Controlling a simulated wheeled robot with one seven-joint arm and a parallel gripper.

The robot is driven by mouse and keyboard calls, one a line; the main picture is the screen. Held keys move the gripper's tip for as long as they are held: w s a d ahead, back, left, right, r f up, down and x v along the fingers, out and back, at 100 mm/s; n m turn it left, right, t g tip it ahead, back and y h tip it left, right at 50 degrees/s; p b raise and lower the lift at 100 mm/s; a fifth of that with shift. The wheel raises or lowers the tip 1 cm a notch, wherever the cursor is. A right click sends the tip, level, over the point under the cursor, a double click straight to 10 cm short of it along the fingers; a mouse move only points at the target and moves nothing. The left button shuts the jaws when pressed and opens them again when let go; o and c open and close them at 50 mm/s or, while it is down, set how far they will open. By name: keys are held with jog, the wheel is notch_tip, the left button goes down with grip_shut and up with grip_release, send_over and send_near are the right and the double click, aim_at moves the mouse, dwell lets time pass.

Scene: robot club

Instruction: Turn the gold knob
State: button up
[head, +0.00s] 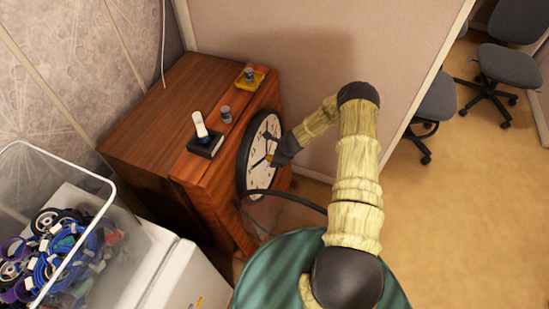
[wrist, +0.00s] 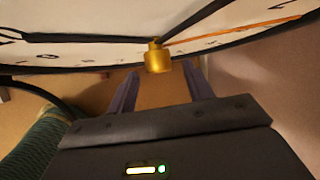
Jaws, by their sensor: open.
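The gold knob (wrist: 158,58) sits at the centre of a white clock face in the wrist view, where the black hands meet. The round clock (head: 250,160) with a dark rim stands upright against the front of a wooden cabinet. My gripper (wrist: 160,80) is open, its two dark fingers on either side of the knob's line and the knob just beyond the tips. I cannot tell whether a finger touches it. In the head view my gripper (head: 272,158) is at the clock face and mostly hides the knob.
The wooden cabinet (head: 150,125) bears a black box with a white device (head: 200,126), small grey cylinders and a yellow tray (head: 258,78). A clear bin (head: 95,190) of coloured parts stands at the left. A partition (head: 300,50) stands behind; chairs (head: 508,66) are at the right.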

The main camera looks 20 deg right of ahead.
jog(key=shift+w+a+f, duration=0.15)
jog(key=shift+w+f, duration=0.15)
jog(key=shift+f, duration=0.35)
jog(key=c, duration=1)
jog(key=shift+o, duration=0.2)
jog(key=shift+f+t+b, duration=0.1)
jog(key=shift+t+b, duration=0.2)
jog(key=shift+b, duration=0.2)
jog(key=shift+s+a+n+t+h+b, duration=0.1)
jog(key=shift+n+t+h+b, duration=0.5)
jog(key=shift+t+b, duration=0.6)
jog(key=shift+s+n+t+h+b, duration=0.1)
jog(key=shift+n+t+h+b, duration=0.45)
jog(key=shift+t+b, duration=0.6)
jog(key=shift+g, duration=0.25)
